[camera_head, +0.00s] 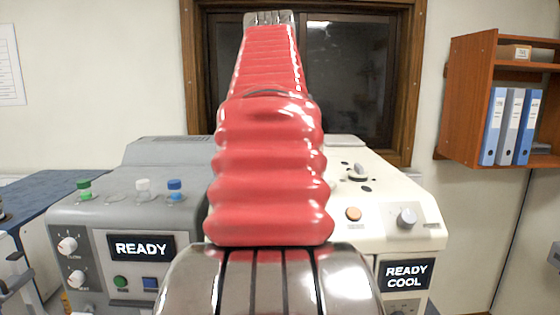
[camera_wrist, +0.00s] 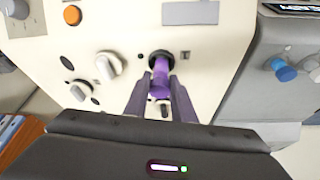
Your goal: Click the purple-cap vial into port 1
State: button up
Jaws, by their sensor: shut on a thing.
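The purple-cap vial (camera_wrist: 160,78) shows in the middle of the wrist view as a purple cylinder. My gripper (camera_wrist: 161,86) is shut on it, with one finger on each side. The vial's far end overlaps a dark round port (camera_wrist: 161,56) on the cream machine's panel, with a small dark mark like a 1 beside it. I cannot tell whether the vial is inside the port or just over it. In the head view my red arm covers the gripper and vial.
The cream machine (camera_head: 390,215) reads READY COOL; a light knob (camera_wrist: 108,65) and an orange button (camera_wrist: 72,15) stand near the vial. The grey machine (camera_head: 110,215), reading READY, holds green, white and blue caps (camera_head: 174,186). A shelf (camera_head: 470,90) with binders hangs at right.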

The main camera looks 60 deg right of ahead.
jog(key=shift+s+f, duration=0.1)
jog(key=shift+f, duration=1.7)
dwell(1.7)
jog(key=o, duration=1)
jog(key=shift+o, duration=0.7)
jog(key=shift+a+r, duration=0.15)
jog(key=shift+r, duration=0.4)
jog(key=v, duration=1.4)
jog(key=shift+f, duration=0.1)
